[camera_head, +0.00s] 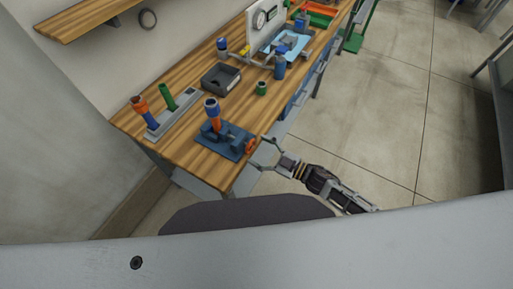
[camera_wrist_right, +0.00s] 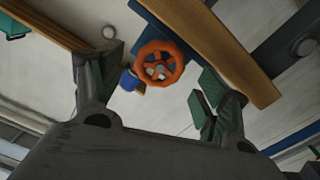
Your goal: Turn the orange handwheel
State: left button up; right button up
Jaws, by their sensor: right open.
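The orange handwheel (camera_head: 250,146) is on the right side of a dark blue fixture (camera_head: 222,150) at the near end of the wooden bench. My right gripper (camera_head: 264,154) is open just to the right of the wheel, off the bench edge. In the right wrist view the spoked orange handwheel (camera_wrist_right: 160,63) faces the camera between the two spread, green-padded fingers (camera_wrist_right: 157,76). Gaps show between the wheel rim and both fingers, and I see no contact. My left gripper is in neither view.
An orange and blue upright part (camera_head: 213,114) stands on the fixture. A grey rack (camera_head: 172,116) with coloured handles, a dark open box (camera_head: 221,79) and a green cylinder (camera_head: 261,88) are on the bench (camera_head: 190,148). The floor (camera_head: 370,110) to the right is clear.

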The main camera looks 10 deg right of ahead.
jog(key=shift+x, duration=0.8)
jog(key=c, duration=1)
